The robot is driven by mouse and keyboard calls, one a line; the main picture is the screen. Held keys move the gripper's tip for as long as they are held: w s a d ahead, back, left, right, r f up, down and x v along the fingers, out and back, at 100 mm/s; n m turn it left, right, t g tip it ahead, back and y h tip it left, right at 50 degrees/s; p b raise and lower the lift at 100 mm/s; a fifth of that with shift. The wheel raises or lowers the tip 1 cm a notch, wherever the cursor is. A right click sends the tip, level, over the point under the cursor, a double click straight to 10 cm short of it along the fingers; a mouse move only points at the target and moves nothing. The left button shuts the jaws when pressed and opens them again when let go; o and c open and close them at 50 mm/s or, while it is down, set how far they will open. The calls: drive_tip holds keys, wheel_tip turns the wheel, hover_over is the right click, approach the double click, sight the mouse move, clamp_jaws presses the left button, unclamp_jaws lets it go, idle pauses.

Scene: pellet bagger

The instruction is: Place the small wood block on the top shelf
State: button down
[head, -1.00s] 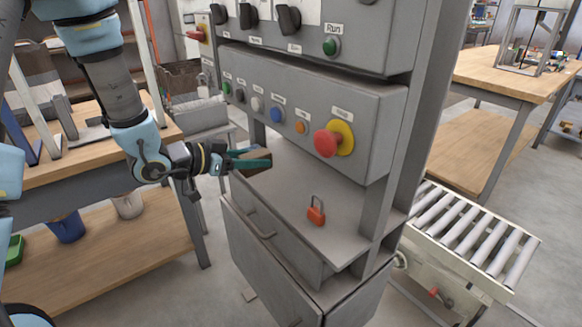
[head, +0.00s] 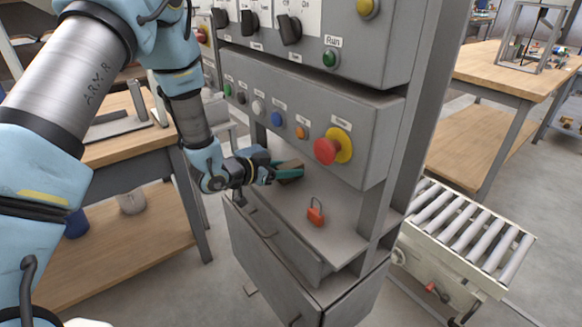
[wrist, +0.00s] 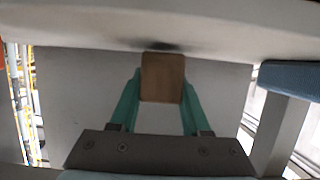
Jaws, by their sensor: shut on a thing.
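The small wood block (wrist: 163,78) is brown and sits between the two green fingers of my gripper (wrist: 160,95) in the wrist view. The gripper is over the grey shelf (head: 345,240) of the cabinet, just below the front panel with buttons. In the wrist view a grey surface lies close beyond the block, with a dark shadow at the block's far edge. I cannot tell whether the block touches it.
A red padlock (head: 315,212) stands on the shelf to the right of my gripper. The button panel (head: 300,120) with a red emergency knob (head: 328,150) overhangs the shelf. A cabinet post (head: 385,175) stands at the right. A roller conveyor (head: 470,230) is farther right.

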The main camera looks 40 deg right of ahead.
drive_tip(key=shift+d+f, duration=0.2)
drive_tip(key=shift+d, duration=0.2)
drive_tip(key=shift+f, duration=0.1)
drive_tip(key=shift+f, duration=0.15)
drive_tip(key=shift+c, duration=1.8)
unclamp_jaws()
drive_tip(key=shift+r, duration=0.2)
